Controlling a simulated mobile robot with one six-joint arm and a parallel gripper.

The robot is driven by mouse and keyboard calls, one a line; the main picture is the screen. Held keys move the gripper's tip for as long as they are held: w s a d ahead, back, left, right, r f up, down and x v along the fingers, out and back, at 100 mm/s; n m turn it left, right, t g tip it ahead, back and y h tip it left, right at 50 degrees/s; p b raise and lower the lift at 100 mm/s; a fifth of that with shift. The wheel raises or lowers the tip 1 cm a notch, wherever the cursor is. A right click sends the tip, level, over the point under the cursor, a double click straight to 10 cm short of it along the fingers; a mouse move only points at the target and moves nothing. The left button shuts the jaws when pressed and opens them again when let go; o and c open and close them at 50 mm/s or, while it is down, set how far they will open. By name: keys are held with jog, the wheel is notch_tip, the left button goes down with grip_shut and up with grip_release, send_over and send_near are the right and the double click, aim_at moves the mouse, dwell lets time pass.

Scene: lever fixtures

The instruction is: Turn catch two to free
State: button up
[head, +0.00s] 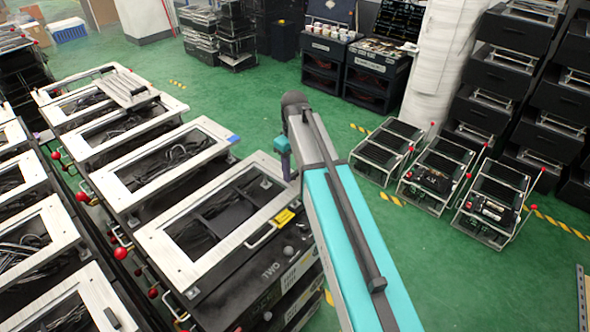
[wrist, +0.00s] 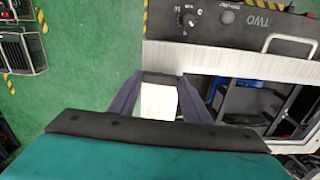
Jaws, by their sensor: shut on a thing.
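The unit marked TWO (head: 262,285) is a black box with a pale metal frame around its open top. Its label, dial and front handle show upside down in the wrist view (wrist: 235,20). My gripper (head: 285,165) is low at the far right corner of that frame. In the wrist view its two dark fingers (wrist: 160,98) stand on either side of a pale block, which appears to be catch two (wrist: 158,102), and are shut on it. The exact setting of the catch cannot be read; my arm and fingers hide part of it.
More framed boxes (head: 155,165) stand close on the left, with red-knobbed levers on their front sides. Small racks (head: 430,175) stand right. Green floor (head: 430,265) is clear to the right of my arm.

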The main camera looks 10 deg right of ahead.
aim_at(295, 173)
jog(key=shift+w+r+n, duration=0.1)
jog(key=shift+w+n, duration=0.05)
jog(key=shift+n, duration=0.25)
jog(key=o, duration=1)
jog(key=shift+o, duration=0.2)
notch_tip(295, 173, up, 14)
jog(key=b, duration=0.4)
jog(key=shift+f, duration=0.25)
dwell(0.4)
